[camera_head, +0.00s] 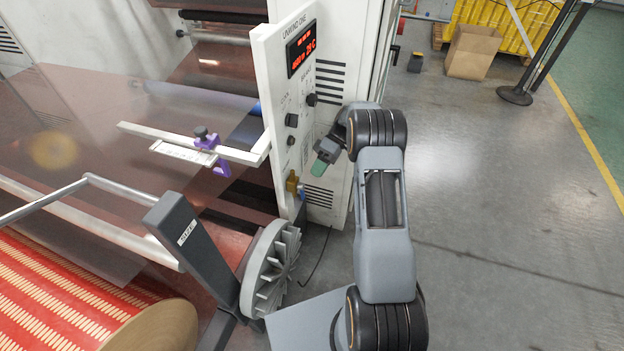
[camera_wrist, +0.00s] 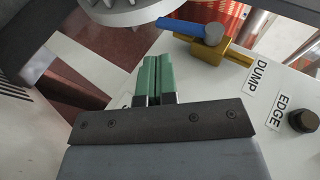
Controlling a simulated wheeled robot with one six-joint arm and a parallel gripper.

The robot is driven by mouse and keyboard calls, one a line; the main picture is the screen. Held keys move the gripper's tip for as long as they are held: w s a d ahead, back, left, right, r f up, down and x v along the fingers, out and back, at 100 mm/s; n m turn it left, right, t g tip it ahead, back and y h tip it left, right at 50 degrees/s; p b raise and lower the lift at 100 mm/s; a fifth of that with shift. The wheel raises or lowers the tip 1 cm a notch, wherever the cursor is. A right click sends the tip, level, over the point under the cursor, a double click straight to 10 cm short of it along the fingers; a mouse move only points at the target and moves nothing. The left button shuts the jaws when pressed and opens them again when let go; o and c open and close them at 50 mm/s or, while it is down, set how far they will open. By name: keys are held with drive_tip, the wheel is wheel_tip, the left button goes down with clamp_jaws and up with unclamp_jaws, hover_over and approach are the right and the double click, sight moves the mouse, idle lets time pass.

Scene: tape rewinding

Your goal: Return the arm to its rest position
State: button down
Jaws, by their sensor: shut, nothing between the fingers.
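My gripper (camera_head: 319,166) is at the end of my bent arm, in front of the white control panel of the machine. Its green fingers (camera_wrist: 152,78) show in the wrist view, side by side and shut with nothing between them. In the wrist view, a brass valve with a blue lever (camera_wrist: 190,28) lies beyond the fingertips to the right, apart from them. In the head view the brass valve (camera_head: 293,181) sits low on the panel, left of and below my gripper.
The white panel (camera_head: 269,75) has a red display and knobs. A grey ribbed wheel (camera_head: 271,268) stands below it. A purple clamp (camera_head: 213,148) sits on a rail at left. A cardboard box (camera_head: 473,52) and a post stand behind. The floor (camera_head: 500,190) at right is clear.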

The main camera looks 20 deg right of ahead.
drive_tip(key=shift+v, duration=0.75)
wheel_tip(320, 180, down, 4)
drive_tip(key=s+m+h, duration=0.1)
drive_tip(key=s+m, duration=0.1)
drive_tip(key=m, duration=0.3)
drive_tip(key=s+a+r+m+t+h+p, duration=0.1)
drive_tip(key=s+r+p, duration=0.4)
drive_tip(key=r, duration=0.6)
drive_tip(key=s+a+r+m+t+h+p, duration=0.1)
drive_tip(key=s+a+r+t+h+p, duration=0.3)
drive_tip(key=s+r, duration=0.4)
drive_tip(key=s+a+r+m+t+h+p, duration=0.1)
drive_tip(key=s+r+p, duration=0.5)
drive_tip(key=r, duration=0.9)
drive_tip(key=a+t+h+p, duration=0.1)
drive_tip(key=t+h, duration=0.1)
drive_tip(key=t, duration=0.1)
drive_tip(key=shift+s+a+r, duration=0.2)
drive_tip(key=shift+s, duration=0.15)
drive_tip(key=shift+m, duration=0.3)
